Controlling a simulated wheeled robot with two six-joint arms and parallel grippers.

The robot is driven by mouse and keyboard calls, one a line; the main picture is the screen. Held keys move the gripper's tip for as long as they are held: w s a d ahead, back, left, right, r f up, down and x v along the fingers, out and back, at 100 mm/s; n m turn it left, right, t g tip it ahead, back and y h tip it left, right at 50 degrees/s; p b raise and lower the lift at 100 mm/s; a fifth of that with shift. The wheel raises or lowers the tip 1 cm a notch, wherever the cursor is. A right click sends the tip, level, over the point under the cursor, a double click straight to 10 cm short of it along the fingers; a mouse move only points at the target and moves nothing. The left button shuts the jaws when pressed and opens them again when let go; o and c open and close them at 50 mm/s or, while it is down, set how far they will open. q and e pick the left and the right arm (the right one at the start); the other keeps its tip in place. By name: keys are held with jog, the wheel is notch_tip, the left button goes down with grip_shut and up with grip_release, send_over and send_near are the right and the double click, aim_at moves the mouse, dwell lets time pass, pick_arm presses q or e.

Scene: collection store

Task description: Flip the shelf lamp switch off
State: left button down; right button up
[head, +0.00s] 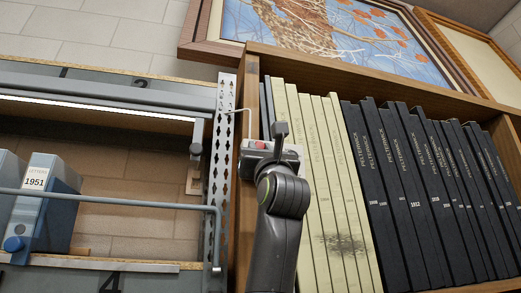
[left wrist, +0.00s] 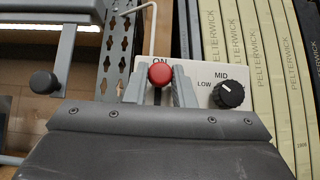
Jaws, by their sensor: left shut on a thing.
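The switch is a lever with a round red knob (left wrist: 160,73) on a pale control plate (left wrist: 212,62). In the left wrist view the word ON is printed just above the knob. My left gripper (left wrist: 159,92) has its grey fingers on either side of the lever and is shut on it. In the head view the red knob (head: 261,145) and the plate (head: 296,151) are partly hidden by my left gripper (head: 268,150). The shelf lamp (head: 100,104) is a bright strip under the left shelf, and it is lit. My right gripper is not in view.
A black dial (left wrist: 229,94) marked LOW and MID sits right of the lever. A perforated metal upright (head: 225,150) stands close on the left. Cream books (head: 335,190) and black books (head: 420,190) fill the shelf to the right. A blue box file (head: 48,200) stands at left.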

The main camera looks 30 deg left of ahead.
pick_arm(q)
notch_tip(320, 180, down, 3)
jog(key=b, duration=0.3)
jog(key=shift+w+f, duration=0.1)
jog(key=shift+f, duration=0.05)
jog(key=c, duration=1.2)
grip_release()
jog(key=shift+c, duration=0.2)
